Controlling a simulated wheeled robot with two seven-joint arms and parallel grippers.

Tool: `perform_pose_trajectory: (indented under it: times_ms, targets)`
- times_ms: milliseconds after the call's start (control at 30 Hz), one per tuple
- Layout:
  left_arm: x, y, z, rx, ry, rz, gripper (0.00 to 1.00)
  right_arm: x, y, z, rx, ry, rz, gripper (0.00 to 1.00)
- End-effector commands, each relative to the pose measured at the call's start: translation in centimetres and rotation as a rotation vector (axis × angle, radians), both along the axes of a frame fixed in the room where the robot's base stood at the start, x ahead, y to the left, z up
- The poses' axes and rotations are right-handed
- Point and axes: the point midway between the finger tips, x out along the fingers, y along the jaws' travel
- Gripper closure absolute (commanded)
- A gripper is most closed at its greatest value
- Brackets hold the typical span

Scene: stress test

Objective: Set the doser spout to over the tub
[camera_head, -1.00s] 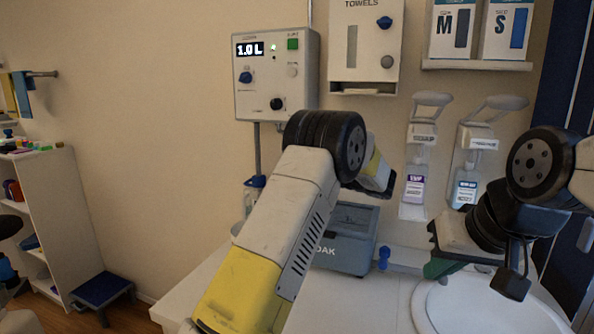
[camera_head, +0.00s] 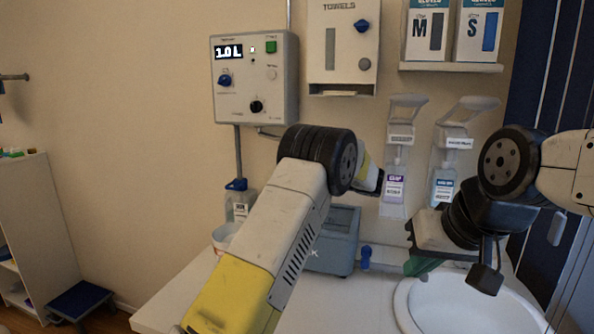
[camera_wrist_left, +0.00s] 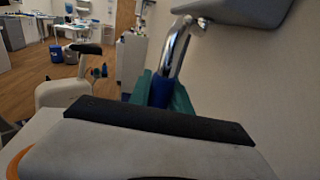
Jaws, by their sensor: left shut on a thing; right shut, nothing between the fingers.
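The doser (camera_head: 255,78) is a pale wall box whose display reads 1.0 L. Its curved chrome spout (camera_wrist_left: 178,48) shows in the left wrist view, with a blue sleeve (camera_wrist_left: 160,90) low on it. My left gripper (camera_wrist_left: 161,98) is shut on the blue sleeve between green fingers; my arm hides it in the head view. A grey-blue tub (camera_head: 335,240) stands on the counter, partly behind my left arm. A white round vessel (camera_head: 224,236) stands left of it. Whether the spout's mouth is over either is hidden. My right gripper (camera_head: 420,266) is shut and empty, left of the basin.
A round white basin (camera_head: 465,300) is at the right of the counter. Two wall bottles (camera_head: 394,185) (camera_head: 442,185), a towel dispenser (camera_head: 340,45) and glove boxes (camera_head: 480,32) are above. A blue step stool (camera_head: 82,300) is on the floor at left.

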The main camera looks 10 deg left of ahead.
Motion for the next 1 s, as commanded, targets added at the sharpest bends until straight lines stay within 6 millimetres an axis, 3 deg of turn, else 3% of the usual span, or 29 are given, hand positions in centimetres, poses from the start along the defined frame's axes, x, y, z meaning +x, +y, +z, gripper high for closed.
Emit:
perform_pose_trajectory:
  times_ms: [367,400,500,800,1000]
  targets:
    - [-0.1,-0.7,-0.1,-0.003,0.004,-0.007,1.00,0.0,0.0,0.0,0.000,0.000,0.000,1.00]
    - [-0.1,-0.7,-0.1,-0.003,0.004,-0.008,0.68,0.0,0.0,0.0,0.000,0.000,0.000,1.00]
    - [-0.1,-0.5,-0.1,-0.002,0.003,-0.006,0.54,0.0,0.0,0.0,0.000,0.000,0.000,1.00]
    - [-0.1,-0.4,0.0,-0.001,0.001,-0.003,0.54,0.0,0.0,0.0,0.000,0.000,0.000,1.00]
    - [-0.9,-2.6,0.0,-0.001,0.001,-0.006,0.54,0.0,0.0,0.0,0.000,0.000,0.000,1.00]
